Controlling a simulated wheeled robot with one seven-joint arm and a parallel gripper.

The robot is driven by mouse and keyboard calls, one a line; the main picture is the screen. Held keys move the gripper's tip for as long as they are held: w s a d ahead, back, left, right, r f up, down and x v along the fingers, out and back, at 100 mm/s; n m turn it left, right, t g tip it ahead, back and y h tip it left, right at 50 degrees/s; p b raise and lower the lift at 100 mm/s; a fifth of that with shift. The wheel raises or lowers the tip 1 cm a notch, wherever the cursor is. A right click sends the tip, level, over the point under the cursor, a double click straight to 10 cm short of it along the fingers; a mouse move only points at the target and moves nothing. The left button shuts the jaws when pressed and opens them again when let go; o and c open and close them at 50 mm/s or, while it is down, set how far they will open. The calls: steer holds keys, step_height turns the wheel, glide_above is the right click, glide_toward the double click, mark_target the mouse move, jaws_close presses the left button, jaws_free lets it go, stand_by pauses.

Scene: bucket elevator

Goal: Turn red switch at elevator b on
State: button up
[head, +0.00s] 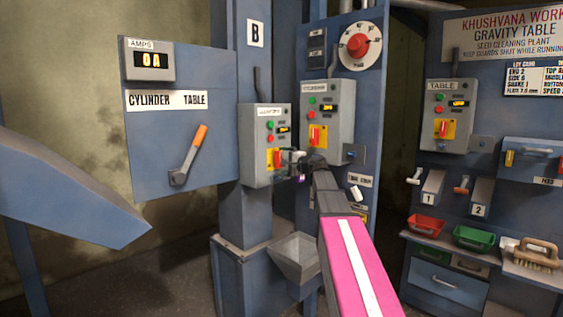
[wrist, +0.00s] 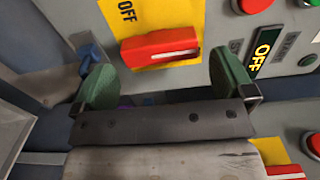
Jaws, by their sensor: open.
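The elevator B control box (head: 265,145) is on the blue column below the "B" sign (head: 256,33). Its red switch (head: 277,158) sits on a yellow plate at the box's lower right. In the wrist view the red switch (wrist: 160,48) shows close up, with "OFF" lettering on the yellow plate (wrist: 135,18) and a lit "OFF" display (wrist: 263,53) on the box. My gripper (head: 297,158) is just right of the switch. In the wrist view its green-padded fingers (wrist: 164,70) are open, one to each side of the switch, with nothing visibly held.
A second control box (head: 327,112) with its own red switch stands close on the right. A table box (head: 447,115) is farther right. The cylinder table panel (head: 180,120) with an orange-handled lever is on the left. A grey hopper (head: 295,258) is below my arm.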

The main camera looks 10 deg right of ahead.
steer(key=v, duration=0.8)
steer(key=shift+a+f, duration=0.1)
steer(key=s+a+f+n+g+h, duration=0.1)
steer(key=s+a+f+n+g, duration=0.15)
steer(key=f, duration=0.65)
steer(key=s+a+f+n+g+h, duration=0.1)
steer(key=s+a+f+g, duration=0.2)
steer(key=f, duration=0.6)
steer(key=s+a+f+n+g+h, duration=0.2)
steer(key=s+f, duration=0.2)
steer(key=f, duration=0.6)
steer(key=s+f+n+g+h, duration=0.5)
steer(key=s+f+g+h, duration=0.1)
steer(key=s+f, duration=1.3)
step_height(320, 180, down, 2)
steer(key=shift+s+d+f+g+h, duration=0.1)
steer(key=shift+s+d+g+h, duration=0.2)
steer(key=shift+d+g, duration=0.2)
